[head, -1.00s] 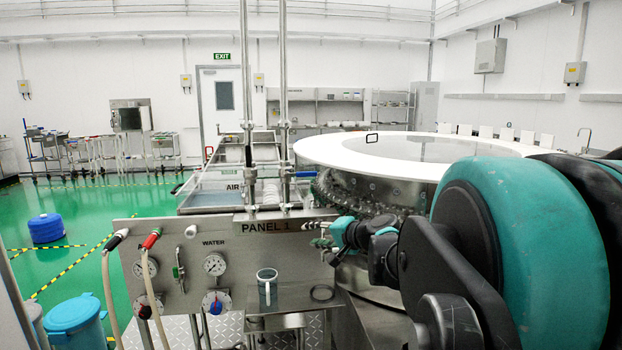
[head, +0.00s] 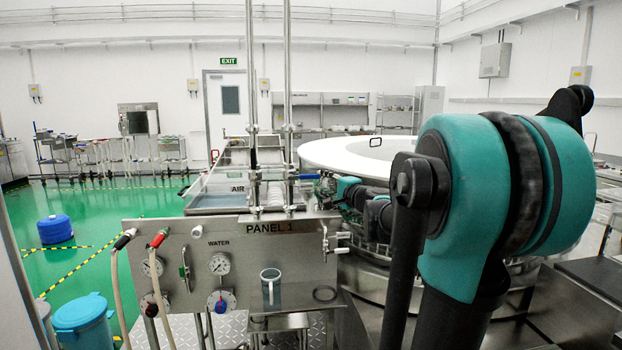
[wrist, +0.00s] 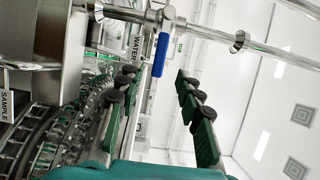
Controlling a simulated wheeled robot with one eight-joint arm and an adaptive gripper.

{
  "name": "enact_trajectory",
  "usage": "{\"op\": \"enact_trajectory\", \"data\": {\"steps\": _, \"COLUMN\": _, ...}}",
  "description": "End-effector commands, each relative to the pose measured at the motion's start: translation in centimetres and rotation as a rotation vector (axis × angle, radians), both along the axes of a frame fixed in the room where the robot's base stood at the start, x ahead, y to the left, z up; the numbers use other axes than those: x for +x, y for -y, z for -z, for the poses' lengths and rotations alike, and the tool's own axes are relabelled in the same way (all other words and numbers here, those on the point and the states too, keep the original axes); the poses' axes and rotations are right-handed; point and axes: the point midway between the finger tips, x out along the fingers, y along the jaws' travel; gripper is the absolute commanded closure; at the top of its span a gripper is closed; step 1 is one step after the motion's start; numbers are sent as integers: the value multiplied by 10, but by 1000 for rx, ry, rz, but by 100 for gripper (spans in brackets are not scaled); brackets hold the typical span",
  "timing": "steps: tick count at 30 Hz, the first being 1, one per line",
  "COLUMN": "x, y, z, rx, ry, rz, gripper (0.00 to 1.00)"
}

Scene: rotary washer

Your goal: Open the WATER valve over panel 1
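The WATER valve shows in the wrist view as a blue lever (wrist: 161,55) on a steel pipe (wrist: 205,32), beside a white WATER label (wrist: 135,46). The lever lies crosswise to the pipe. The lever appears ahead of the fingertips; contact cannot be told. In the head view, panel 1 (head: 225,262) stands below two upright pipes.
A large white-rimmed round drum (head: 325,152) stands behind my arm. An AIR label (head: 237,188) is on the left pipe side. Steel housing (wrist: 45,45) is close at left in the wrist view.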

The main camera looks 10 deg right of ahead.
Motion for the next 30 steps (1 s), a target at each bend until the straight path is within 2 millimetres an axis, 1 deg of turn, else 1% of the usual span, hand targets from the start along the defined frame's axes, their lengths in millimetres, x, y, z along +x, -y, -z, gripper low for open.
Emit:
{"op": "enact_trajectory", "data": {"steps": 1, "x": 10, "y": -5, "z": 0, "rx": 0, "ry": 0, "rz": -2, "gripper": 64}}
{"op": "enact_trajectory", "data": {"steps": 3, "x": 22, "y": -10, "z": 0, "rx": 0, "ry": 0, "rz": -3, "gripper": 64}}
{"op": "enact_trajectory", "data": {"steps": 9, "x": 54, "y": -23, "z": 0, "rx": 0, "ry": 0, "rz": -1, "gripper": 64}}
{"op": "enact_trajectory", "data": {"steps": 15, "x": 73, "y": -31, "z": 0, "rx": -1, "ry": 0, "rz": -1, "gripper": 64}}
{"op": "enact_trajectory", "data": {"steps": 19, "x": 78, "y": -32, "z": 0, "rx": -1, "ry": 0, "rz": 0, "gripper": 64}}
{"op": "enact_trajectory", "data": {"steps": 27, "x": 79, "y": -33, "z": 0, "rx": -1, "ry": 0, "rz": 0, "gripper": 64}}
{"op": "enact_trajectory", "data": {"steps": 30, "x": 78, "y": -32, "z": 0, "rx": -1, "ry": 0, "rz": 0, "gripper": 76}}
